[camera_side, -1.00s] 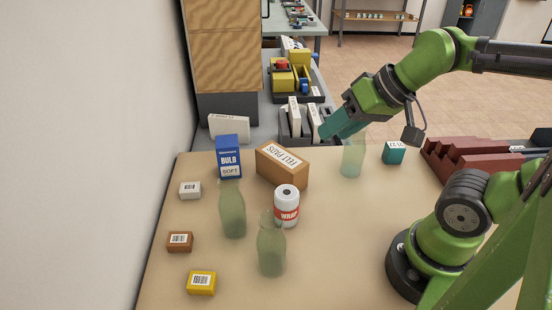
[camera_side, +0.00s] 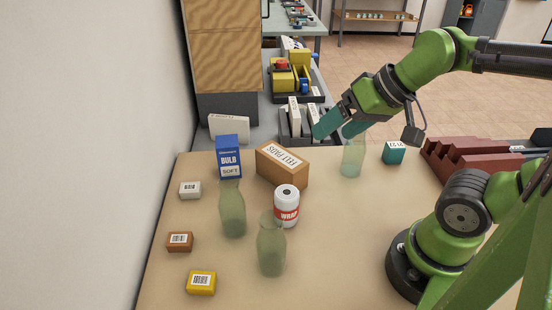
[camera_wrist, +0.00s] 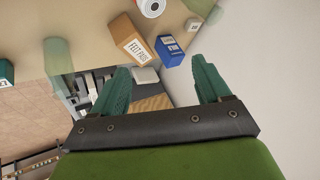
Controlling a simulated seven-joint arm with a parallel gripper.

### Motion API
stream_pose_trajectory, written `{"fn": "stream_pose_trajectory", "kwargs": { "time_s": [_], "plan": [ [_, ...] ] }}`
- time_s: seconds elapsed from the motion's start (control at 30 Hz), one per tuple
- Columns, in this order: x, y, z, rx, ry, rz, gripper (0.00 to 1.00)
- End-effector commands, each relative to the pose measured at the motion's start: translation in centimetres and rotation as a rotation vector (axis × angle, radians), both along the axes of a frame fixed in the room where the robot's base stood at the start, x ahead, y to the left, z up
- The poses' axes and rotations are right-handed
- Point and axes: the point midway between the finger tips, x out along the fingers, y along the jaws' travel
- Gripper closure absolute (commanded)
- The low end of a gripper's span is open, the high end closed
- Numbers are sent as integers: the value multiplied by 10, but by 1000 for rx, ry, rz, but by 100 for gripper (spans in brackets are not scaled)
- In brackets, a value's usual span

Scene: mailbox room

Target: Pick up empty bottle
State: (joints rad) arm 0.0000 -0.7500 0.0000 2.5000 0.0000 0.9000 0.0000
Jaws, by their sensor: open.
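Three translucent green bottles stand upright on the table. One bottle (camera_side: 352,159) is at the back right, just below and beside my gripper; a second bottle (camera_side: 232,211) is left of centre; a third bottle (camera_side: 271,250) is nearest the front. My gripper (camera_side: 334,132) is open and empty, above the table's back edge. In the wrist view its teal fingers (camera_wrist: 161,70) are spread with nothing held between them. The back right bottle (camera_wrist: 58,58) shows there left of the fingers, outside the gap. Part of another bottle (camera_wrist: 203,8) shows at the top.
A brown felt pads box (camera_side: 281,166), a blue bulb box (camera_side: 228,157) and a white wrap roll (camera_side: 286,206) stand amid the bottles. Small boxes line the left side. A teal box (camera_side: 394,152) and a dark red rack (camera_side: 470,160) are at right. The table's right-centre is clear.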

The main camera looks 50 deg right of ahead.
Motion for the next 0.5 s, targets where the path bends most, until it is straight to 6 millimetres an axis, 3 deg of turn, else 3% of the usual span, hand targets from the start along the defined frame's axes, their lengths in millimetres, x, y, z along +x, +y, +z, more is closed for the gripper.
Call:
{"fn": "stream_pose_trajectory", "kwargs": {
  "time_s": [0.17,0.33,0.5],
  "plan": [
    [1,0,13,1,-4,0,24],
    [1,0,56,1,-7,-1,24],
    [4,-25,18,-210,205,219,24]
  ]
}}
